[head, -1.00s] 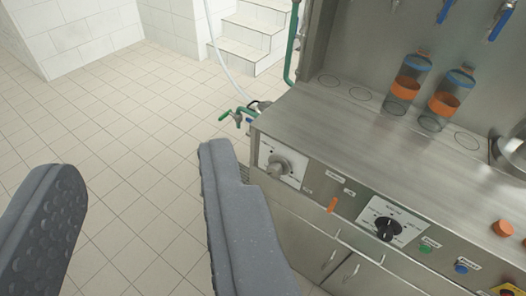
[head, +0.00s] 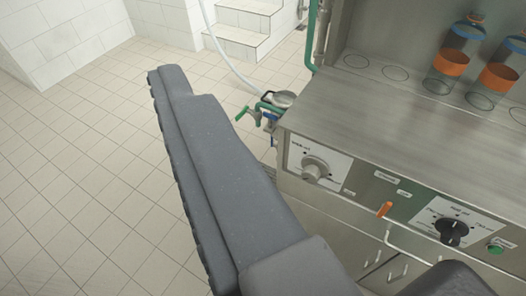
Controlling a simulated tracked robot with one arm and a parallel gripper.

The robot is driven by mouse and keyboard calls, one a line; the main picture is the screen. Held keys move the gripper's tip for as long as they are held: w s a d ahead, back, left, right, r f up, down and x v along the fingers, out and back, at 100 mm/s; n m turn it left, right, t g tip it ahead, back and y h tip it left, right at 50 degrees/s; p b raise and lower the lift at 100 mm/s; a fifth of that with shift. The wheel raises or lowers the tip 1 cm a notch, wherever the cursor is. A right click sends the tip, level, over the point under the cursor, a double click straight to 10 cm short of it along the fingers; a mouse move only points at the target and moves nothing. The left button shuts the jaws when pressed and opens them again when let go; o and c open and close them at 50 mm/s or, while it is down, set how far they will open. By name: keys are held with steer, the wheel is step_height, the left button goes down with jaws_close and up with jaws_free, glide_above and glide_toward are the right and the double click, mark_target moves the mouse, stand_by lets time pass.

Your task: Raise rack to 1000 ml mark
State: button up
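My gripper (head: 205,165) shows one long grey finger, reaching up and left across the picture centre over the floor. Its ridged inner side faces left with nothing against it; the other finger is out of view. A light grey round knob (head: 316,167) on a white scale plate is on the machine's front panel, to the right of the finger and apart from it. A black knob (head: 453,231) sits on another white plate farther right. The plates' lettering is too small to read surely. No rack or 1000 ml mark can be made out.
Clear bottles with orange and blue bands, a nearer one (head: 452,62) among them, stand on the steel top (head: 380,105). An orange lever (head: 385,210) and green button (head: 495,248) are on the panel. Green-handled valves (head: 262,110) jut from the left corner. Tiled floor (head: 90,170) is clear.

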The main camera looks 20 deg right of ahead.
mark_target(308, 177)
steer(key=w+d+f+m+h, duration=0.2)
steer(key=w+f+h, duration=0.1)
steer(key=w+f, duration=0.75)
steer(key=w+d+f+m+h, duration=0.2)
steer(key=w+f+m, duration=0.1)
steer(key=w+f, duration=0.7)
steer(key=s+d+f+m+g+h+b, duration=0.15)
steer(key=d+f+h, duration=0.25)
steer(key=f, duration=0.6)
steer(key=s+d+f+g+h, duration=0.2)
steer(key=d+f+h, duration=0.15)
steer(key=f, duration=0.65)
steer(key=s+d+f+m+g+h, duration=0.1)
steer(key=s+d+f+g+h, duration=0.3)
steer(key=f, duration=0.7)
steer(key=shift+t+y, duration=0.45)
steer(key=shift+t, duration=0.5)
steer(key=b+x, duration=0.1)
steer(key=x, duration=0.9)
steer(key=w+b+x, duration=0.1)
steer(key=x, duration=0.5)
steer(key=shift+a+r+b, duration=0.25)
steer(key=shift+a+b, duration=0.1)
steer(key=c, duration=1)
